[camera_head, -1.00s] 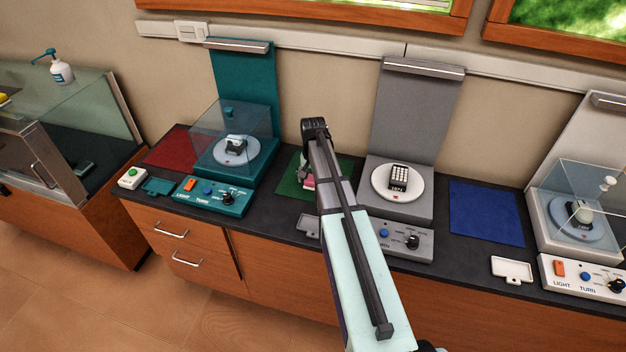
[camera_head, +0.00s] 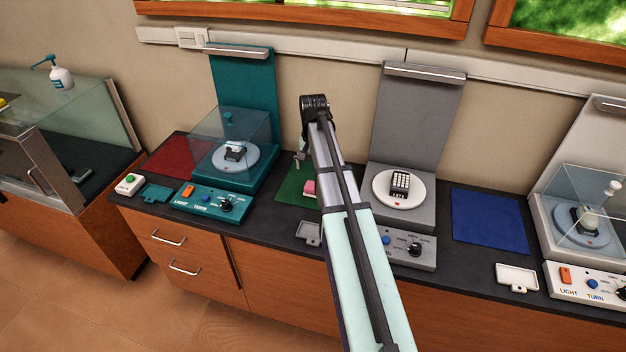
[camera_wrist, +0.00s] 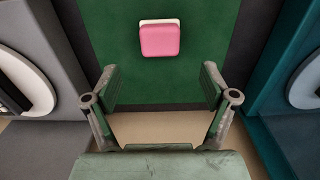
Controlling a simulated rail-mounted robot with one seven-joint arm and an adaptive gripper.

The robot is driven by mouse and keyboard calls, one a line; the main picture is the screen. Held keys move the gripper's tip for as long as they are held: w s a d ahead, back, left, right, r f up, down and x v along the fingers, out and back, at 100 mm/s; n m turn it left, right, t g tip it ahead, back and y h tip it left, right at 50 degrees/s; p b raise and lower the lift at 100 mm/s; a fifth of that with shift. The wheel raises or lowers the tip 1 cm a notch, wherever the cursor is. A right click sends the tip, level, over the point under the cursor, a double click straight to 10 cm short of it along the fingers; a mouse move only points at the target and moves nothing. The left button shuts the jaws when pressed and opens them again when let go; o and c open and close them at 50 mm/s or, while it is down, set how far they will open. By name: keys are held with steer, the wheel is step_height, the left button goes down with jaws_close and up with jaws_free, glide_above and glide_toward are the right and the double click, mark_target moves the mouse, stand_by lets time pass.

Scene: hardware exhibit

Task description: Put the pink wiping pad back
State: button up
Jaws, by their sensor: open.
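The pink wiping pad (camera_head: 309,187), with a white layer along one edge, lies on the green mat (camera_head: 289,190) between the teal and grey stations. In the wrist view the pad (camera_wrist: 160,42) is beyond my fingertips, fully visible and untouched. My gripper (camera_wrist: 158,74) is open and empty, its two fingers spread wide above the mat. In the head view my gripper (camera_head: 299,160) is up and left of the pad, partly hidden by my arm. A small grey tray (camera_head: 307,231) sits at the counter front, partly hidden by my arm; its visible part is bare.
The teal station (camera_head: 232,170) with a clear cover stands left and the grey station (camera_head: 398,207) with an uncovered device stands right. A blue mat (camera_head: 489,220), red mat (camera_head: 182,157), teal tray (camera_head: 156,193) and white tray (camera_head: 516,277) are empty.

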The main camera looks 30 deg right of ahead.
steer(key=shift+r, duration=1.6)
